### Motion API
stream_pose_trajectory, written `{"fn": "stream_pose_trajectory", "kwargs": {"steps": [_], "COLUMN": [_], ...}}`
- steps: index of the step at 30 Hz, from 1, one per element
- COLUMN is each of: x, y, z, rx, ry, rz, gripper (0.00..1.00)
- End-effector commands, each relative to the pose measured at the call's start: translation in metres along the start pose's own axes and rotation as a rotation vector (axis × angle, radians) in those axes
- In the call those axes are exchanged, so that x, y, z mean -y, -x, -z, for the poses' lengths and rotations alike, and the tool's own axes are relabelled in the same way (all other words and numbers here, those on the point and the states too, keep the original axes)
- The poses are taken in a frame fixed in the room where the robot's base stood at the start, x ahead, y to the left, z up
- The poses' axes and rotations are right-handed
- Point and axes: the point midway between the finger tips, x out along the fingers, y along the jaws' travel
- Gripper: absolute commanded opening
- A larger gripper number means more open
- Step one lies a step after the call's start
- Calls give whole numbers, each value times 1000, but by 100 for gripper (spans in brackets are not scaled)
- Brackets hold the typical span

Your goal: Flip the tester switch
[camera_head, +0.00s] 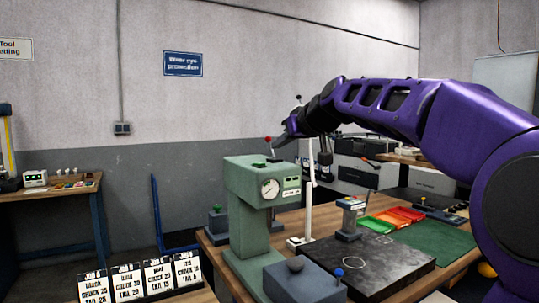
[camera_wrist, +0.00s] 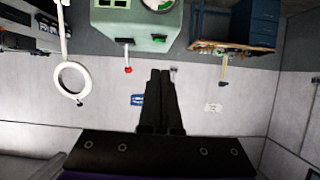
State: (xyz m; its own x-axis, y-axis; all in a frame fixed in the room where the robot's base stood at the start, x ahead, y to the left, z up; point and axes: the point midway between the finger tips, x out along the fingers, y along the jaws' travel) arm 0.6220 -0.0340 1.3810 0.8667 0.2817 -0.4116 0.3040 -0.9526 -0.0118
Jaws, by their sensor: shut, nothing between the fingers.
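The tester (camera_head: 245,182) is a green press-like machine with a round dial gauge on its front, standing on the wooden bench. Its switch (camera_head: 268,140) appears to be the thin lever with a red ball tip, standing up from the top. In the wrist view, turned upside down, the tester (camera_wrist: 150,28) is at the top edge and the red-tipped switch (camera_wrist: 128,70) points down the picture. My gripper (camera_head: 278,144) is shut and empty, just above the tester's top and near the red ball. In the wrist view my fingers (camera_wrist: 160,74) lie right of the switch, with a visible gap.
A white stand (camera_head: 309,195) rises just right of the tester; its ring (camera_wrist: 72,78) shows in the wrist view. A dark plate (camera_head: 365,262), coloured trays (camera_head: 400,216) and a green mat (camera_head: 437,243) cover the bench to the right. Setup cards (camera_head: 158,277) stand front left.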

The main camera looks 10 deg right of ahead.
Motion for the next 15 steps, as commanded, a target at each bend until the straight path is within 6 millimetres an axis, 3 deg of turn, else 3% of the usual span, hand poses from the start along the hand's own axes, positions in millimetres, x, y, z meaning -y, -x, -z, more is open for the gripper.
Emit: {"fn": "stream_pose_trajectory", "kwargs": {"steps": [3,6,15], "x": [-1,0,0], "y": [14,18,18], "z": [19,24,25], "rx": [-43,-57,-58], "ry": [9,13,13], "rz": [-1,-1,1], "gripper": [0,0,0]}}
